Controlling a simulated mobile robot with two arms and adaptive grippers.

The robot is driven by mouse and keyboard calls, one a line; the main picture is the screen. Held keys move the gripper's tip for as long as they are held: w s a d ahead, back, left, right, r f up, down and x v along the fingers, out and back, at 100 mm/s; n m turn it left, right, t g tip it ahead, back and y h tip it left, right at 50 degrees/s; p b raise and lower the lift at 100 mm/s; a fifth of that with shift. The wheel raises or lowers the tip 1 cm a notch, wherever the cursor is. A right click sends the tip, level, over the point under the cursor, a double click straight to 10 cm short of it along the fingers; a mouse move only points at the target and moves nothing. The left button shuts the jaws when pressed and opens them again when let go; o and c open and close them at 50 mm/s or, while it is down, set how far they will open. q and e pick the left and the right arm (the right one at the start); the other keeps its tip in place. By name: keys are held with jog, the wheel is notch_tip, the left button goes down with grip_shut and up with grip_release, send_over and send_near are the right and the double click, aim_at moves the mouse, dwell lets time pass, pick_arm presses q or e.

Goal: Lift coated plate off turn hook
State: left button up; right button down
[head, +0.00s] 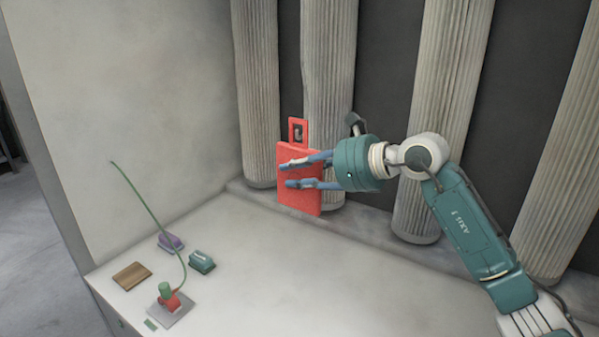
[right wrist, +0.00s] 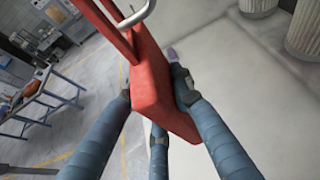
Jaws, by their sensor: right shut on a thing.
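The coated plate (head: 299,196) is a red slab with an open rectangular loop at its top. It is upright in front of a ribbed column in the head view. A grey metal hook (head: 298,132) shows inside the loop; its curved bar (right wrist: 136,14) also crosses the loop at the top of the right wrist view. I cannot tell whether the loop rests on it. My right gripper (head: 287,175) is shut on the plate, with blue fingers on both sides of the red slab (right wrist: 155,85) in the right wrist view. My left gripper is not in view.
Ribbed columns (head: 443,110) stand behind the plate. On the pale counter (head: 290,270) at lower left are a wooden block (head: 132,275), a purple item (head: 171,242), a teal item (head: 201,262) and a red-and-green device (head: 170,300) with a thin green line rising. The counter's middle is clear.

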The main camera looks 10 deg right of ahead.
jog(key=shift+s+a, duration=0.8)
jog(key=shift+a, duration=0.05)
jog(key=s+a+b, duration=0.1)
jog(key=s+a, duration=0.6)
jog(key=shift+r+b, duration=0.25)
jog(key=shift+b, duration=0.1)
